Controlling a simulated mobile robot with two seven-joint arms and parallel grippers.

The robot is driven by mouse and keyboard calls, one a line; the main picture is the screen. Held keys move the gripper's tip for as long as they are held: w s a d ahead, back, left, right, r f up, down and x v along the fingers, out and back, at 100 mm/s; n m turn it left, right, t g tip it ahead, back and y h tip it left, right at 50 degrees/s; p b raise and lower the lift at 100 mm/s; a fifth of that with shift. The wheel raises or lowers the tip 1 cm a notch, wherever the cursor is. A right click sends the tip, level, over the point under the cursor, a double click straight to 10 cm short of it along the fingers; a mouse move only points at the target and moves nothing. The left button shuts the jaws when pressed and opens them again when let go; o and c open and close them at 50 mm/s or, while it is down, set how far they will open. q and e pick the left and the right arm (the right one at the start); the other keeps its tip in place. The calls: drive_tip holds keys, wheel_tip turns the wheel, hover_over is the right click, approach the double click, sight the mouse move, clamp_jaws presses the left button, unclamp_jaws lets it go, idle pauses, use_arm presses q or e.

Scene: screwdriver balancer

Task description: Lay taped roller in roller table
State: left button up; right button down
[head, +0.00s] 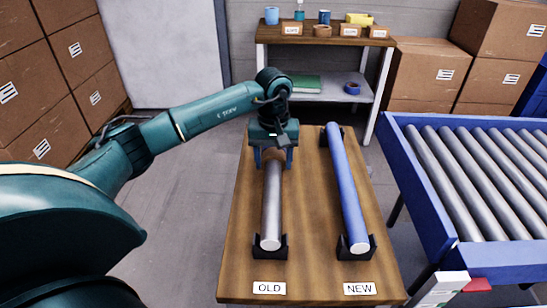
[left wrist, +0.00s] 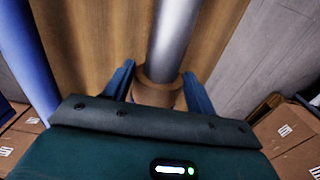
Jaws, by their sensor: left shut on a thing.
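The taped roller (head: 271,205) is a grey metal cylinder with a brown tape band (left wrist: 158,92) around it, on the OLD side of the wooden table. Its near end is at a black cradle (head: 270,247); its far end is hidden behind my gripper. My left gripper (head: 272,158) points down from above, its blue fingers on both sides of the tape band, shut on the roller. The roller table (head: 416,195) has a blue frame and several grey rollers and stands at the right. My right gripper is not in view.
A blue roller (head: 345,190) lies in black cradles on the NEW side, right beside the grey one. A shelf (head: 316,84) with small containers stands at the back. Boxes (head: 429,72) stack at both sides. A white object (head: 440,289) is at the bottom right.

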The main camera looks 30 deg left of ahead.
use_arm(q)
drive_tip(key=o, duration=1)
drive_tip(key=shift+c, duration=0.2)
drive_tip(key=o, duration=0.4)
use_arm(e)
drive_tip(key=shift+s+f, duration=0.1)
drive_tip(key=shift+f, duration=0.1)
use_arm(q)
wheel_tip(320, 180, up, 13)
drive_tip(key=shift+p, duration=0.35)
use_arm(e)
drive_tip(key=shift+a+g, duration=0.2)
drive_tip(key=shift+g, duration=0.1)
use_arm(q)
drive_tip(key=shift+s, duration=0.1)
